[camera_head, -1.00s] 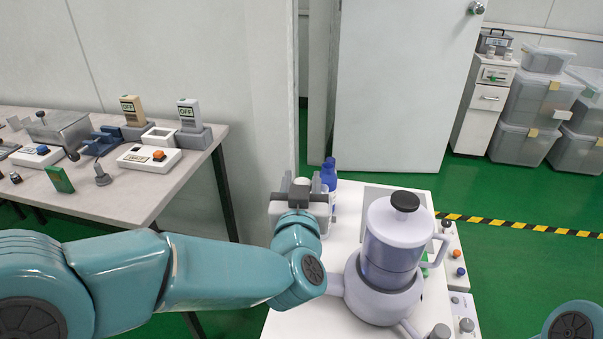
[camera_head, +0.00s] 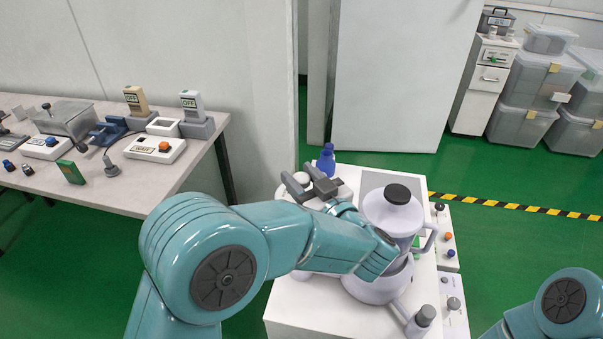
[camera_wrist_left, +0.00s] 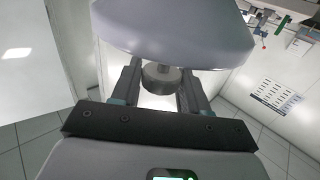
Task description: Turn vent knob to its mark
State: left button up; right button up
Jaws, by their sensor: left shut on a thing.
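My left gripper (camera_head: 309,187) is over the far left part of the white cabinet top (camera_head: 305,318), beside a blue-topped bottle (camera_head: 326,160). In the left wrist view a short dark grey round knob (camera_wrist_left: 162,78) sits between my left fingers, which are shut on it. A large smooth lavender body (camera_wrist_left: 175,30) lies close against it and hides the fingertips. Any mark on the knob is not visible. A lavender jug-shaped device (camera_head: 388,222) with a black cap stands right of my left gripper, partly behind my arm. My right gripper is out of view.
Control boxes with small knobs (camera_head: 447,238) line the cabinet's right edge. A grey bench (camera_head: 60,185) at left holds several testers. A door, a drawer unit (camera_head: 487,85) and clear bins (camera_head: 525,120) stand behind. Green floor is open at right.

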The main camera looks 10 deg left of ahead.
pick_arm(q)
jog(key=shift+r, duration=0.2)
jog(key=o, duration=0.9)
jog(key=shift+w, duration=0.1)
jog(key=shift+o, duration=0.2)
jog(key=shift+f, duration=0.1)
